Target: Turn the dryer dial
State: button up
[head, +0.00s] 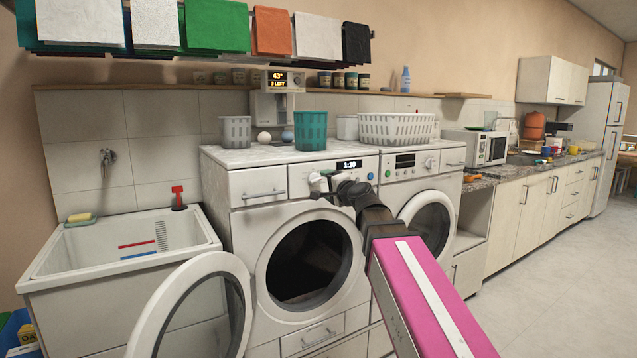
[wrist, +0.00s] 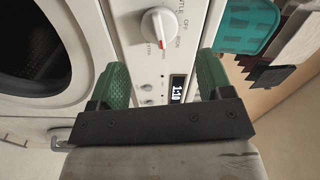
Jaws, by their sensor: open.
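The dial (wrist: 158,25) is a white round knob with a red mark, on a white control panel, in the upper middle of the wrist view. Printed words, including OFF, surround it. My gripper (wrist: 162,78) is open, its two green fingers apart with nothing gripped between them. The dial lies beyond the fingertips, apart from them. In the head view my gripper (head: 322,183) is in front of the panel of the left machine (head: 250,240), below its display reading 1:10 (head: 349,164). The arm end hides part of that panel, and I cannot make out the dial clearly there.
The left machine's round door (head: 190,310) stands open at lower left. A teal basket (head: 311,131) and a white basket (head: 396,129) stand on top. A sink (head: 120,250) is at left; floor at right is clear.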

aim_at(318, 181)
jog(key=x, duration=0.6)
jog(key=shift+w+a, duration=0.15)
jog(key=shift+w, duration=0.05)
jog(key=c, duration=0.9)
